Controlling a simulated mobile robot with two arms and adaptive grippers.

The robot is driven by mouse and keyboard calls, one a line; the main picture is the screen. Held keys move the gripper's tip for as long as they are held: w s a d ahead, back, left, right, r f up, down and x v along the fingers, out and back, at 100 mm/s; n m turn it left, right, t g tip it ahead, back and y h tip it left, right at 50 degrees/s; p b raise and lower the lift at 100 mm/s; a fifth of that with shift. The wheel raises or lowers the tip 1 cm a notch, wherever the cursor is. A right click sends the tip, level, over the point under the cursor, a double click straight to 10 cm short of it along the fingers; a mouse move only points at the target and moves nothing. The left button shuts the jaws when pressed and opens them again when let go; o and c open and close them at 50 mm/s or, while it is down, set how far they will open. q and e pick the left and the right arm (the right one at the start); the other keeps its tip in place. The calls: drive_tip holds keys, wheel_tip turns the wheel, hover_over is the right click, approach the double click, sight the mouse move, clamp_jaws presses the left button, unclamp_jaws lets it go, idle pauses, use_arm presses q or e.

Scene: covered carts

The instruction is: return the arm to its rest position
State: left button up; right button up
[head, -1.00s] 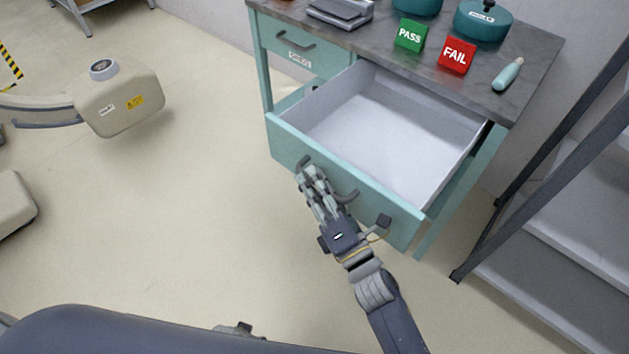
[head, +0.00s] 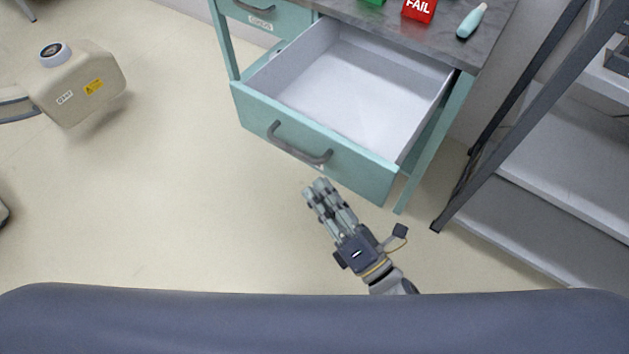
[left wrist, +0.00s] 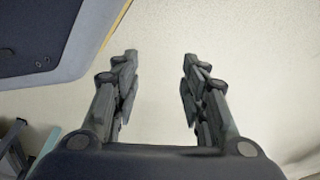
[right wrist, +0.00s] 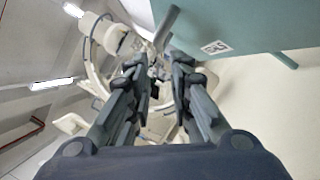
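My right gripper (head: 321,188) is in front of the teal drawer (head: 345,165), a little below its grey handle (head: 298,147). A gap of floor shows between the fingertips and the handle. In the right wrist view its two fingers (right wrist: 160,65) stand apart with nothing between them. The drawer is pulled out and its white inside looks empty. My left gripper is outside the head view. In the left wrist view its fingers (left wrist: 160,62) are wide apart and empty, over pale floor.
A grey worktop (head: 400,30) above the drawer holds a red FAIL block (head: 419,9) and a pale green bottle (head: 472,20). A dark-framed shelf (head: 530,110) stands at right. A beige machine (head: 80,85) is at left. Floor between is clear.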

idle(0.5)
drive_tip(key=s+d+f+m+g+h+p, duration=0.1)
drive_tip(key=d+f+m+g+h+p, duration=0.3)
drive_tip(key=f+m, duration=0.55)
drive_tip(key=s+d+f+m+g+h+p, duration=0.1)
drive_tip(key=d+f+m+h+p, duration=0.35)
drive_tip(key=f, duration=1.05)
use_arm(q)
drive_tip(key=s+a+r+p, duration=0.1)
drive_tip(key=s+p, duration=0.2)
drive_tip(key=s, duration=0.4)
drive_tip(key=s+a+r+g+p, duration=0.1)
drive_tip(key=s+r+p, duration=0.1)
drive_tip(key=s, duration=0.5)
drive_tip(key=shift+a+r+p, duration=0.3)
drive_tip(key=shift+p, duration=0.25)
use_arm(e)
drive_tip(key=s+d+f+m+g+h, duration=0.1)
drive_tip(key=s+d+f+m+g, duration=0.2)
drive_tip(key=s, duration=0.6)
drive_tip(key=s+d+f+m+g+h, duration=0.1)
drive_tip(key=s+d+f+m+g, duration=0.2)
drive_tip(key=s+d+f+m, duration=0.3)
drive_tip(key=s+d+f+m+g+h, duration=0.1)
drive_tip(key=s+d+f+m+g, duration=0.3)
drive_tip(key=s, duration=0.9)
drive_tip(key=shift+d+f+m+h, duration=0.2)
drive_tip(key=shift+d+m+h, duration=0.2)
drive_tip(key=shift+m, duration=0.8)
